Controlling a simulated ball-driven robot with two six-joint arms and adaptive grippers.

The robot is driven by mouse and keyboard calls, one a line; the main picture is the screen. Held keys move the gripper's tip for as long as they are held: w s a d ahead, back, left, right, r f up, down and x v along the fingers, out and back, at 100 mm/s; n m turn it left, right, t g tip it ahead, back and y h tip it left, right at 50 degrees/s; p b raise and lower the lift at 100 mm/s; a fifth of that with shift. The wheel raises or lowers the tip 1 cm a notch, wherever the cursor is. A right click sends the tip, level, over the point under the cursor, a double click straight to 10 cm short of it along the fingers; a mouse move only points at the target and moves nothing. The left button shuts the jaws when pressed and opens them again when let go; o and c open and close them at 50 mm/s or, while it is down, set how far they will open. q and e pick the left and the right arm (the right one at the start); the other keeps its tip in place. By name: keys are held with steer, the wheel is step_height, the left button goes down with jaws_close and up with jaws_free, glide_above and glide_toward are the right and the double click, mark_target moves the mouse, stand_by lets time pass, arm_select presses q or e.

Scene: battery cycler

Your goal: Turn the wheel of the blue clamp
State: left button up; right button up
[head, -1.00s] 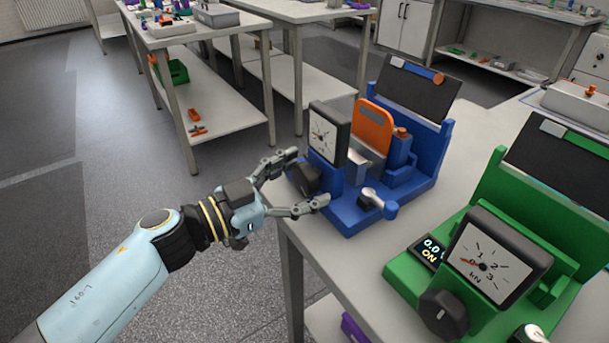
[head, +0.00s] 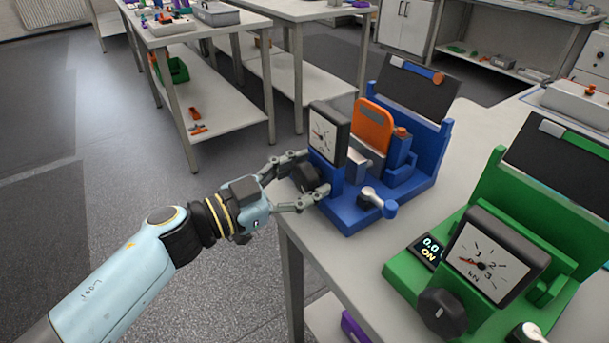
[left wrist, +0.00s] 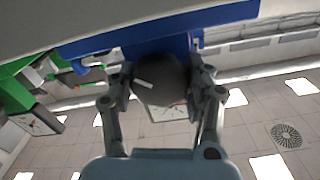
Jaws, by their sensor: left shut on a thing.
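The blue clamp (head: 349,214) stands on the near left part of the grey table, with a white dial gauge (head: 322,135) and an orange plate (head: 374,127) on it. Its dark wheel (head: 305,179) is on the side facing my left arm. My left gripper (head: 308,174) is shut on the wheel, one finger on either side of it. In the left wrist view the dark wheel (left wrist: 160,82) sits between the two fingers, in front of the blue body (left wrist: 135,45). My right gripper is not in view.
A green clamp (head: 407,268) with its own dial, dark wheel and lit display stands to the right on the same table (head: 470,180). A silver lever with a blue end (head: 378,202) sticks out of the blue clamp's front. Another bench stands behind at the left.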

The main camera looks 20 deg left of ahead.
arm_select(q)
steer(key=shift+r+m+p, duration=0.15)
steer(key=shift+m+p, duration=0.4)
steer(key=shift+m, duration=1.75)
steer(key=o, duration=1.2)
steer(key=shift+f, duration=0.2)
steer(key=shift+s, duration=0.15)
steer(key=shift+v, duration=3.9)
